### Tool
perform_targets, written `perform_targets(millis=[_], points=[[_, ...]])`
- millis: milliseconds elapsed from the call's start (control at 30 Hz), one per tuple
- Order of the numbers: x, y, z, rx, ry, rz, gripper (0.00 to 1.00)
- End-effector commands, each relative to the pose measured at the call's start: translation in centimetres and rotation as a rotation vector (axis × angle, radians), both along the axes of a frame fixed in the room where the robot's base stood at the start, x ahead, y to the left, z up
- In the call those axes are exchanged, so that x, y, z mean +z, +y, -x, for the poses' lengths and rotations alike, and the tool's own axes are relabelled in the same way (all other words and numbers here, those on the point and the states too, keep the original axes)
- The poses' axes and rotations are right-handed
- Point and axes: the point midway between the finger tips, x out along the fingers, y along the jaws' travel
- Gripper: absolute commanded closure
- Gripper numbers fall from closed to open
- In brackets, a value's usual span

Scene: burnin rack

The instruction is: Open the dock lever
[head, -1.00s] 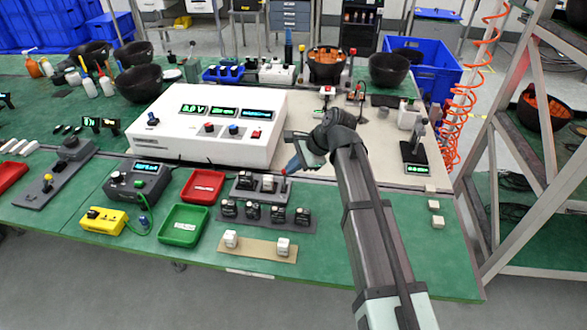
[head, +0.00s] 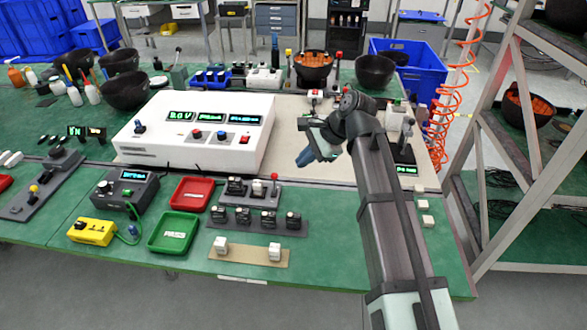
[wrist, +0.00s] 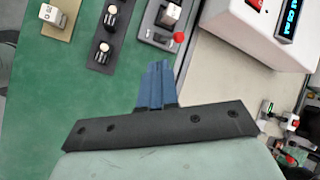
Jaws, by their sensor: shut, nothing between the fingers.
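The dock (head: 248,191) is a small dark grey base with two blocky modules on it, near the middle of the green bench. Its lever, topped by a red ball (head: 274,177), stands up at the dock's right end. The ball shows in the wrist view (wrist: 179,37) just past my fingertips. My gripper (head: 302,162) has blue fingers, shut and empty, to the right of the lever and apart from it in the head view. The fingers also show in the wrist view (wrist: 160,68). The lever's lower part is hard to make out.
A large white instrument box (head: 150,150) with displays stands behind the dock. A rack of modules (head: 255,222) lies in front. Red (head: 176,192) and green (head: 158,236) trays sit to the left. The green bench right of the dock is mostly clear.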

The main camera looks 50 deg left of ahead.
Motion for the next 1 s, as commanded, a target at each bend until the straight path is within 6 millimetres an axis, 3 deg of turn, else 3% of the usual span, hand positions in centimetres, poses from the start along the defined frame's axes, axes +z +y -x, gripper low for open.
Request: perform_targets(millis=[300, 1000], points=[[2.9, -1.3, -1.4, 0.000, 0.000, 0.000, 1.00], [3.1, -1.4, -1.6, 0.001, 0.000, -0.001, 1.00]])
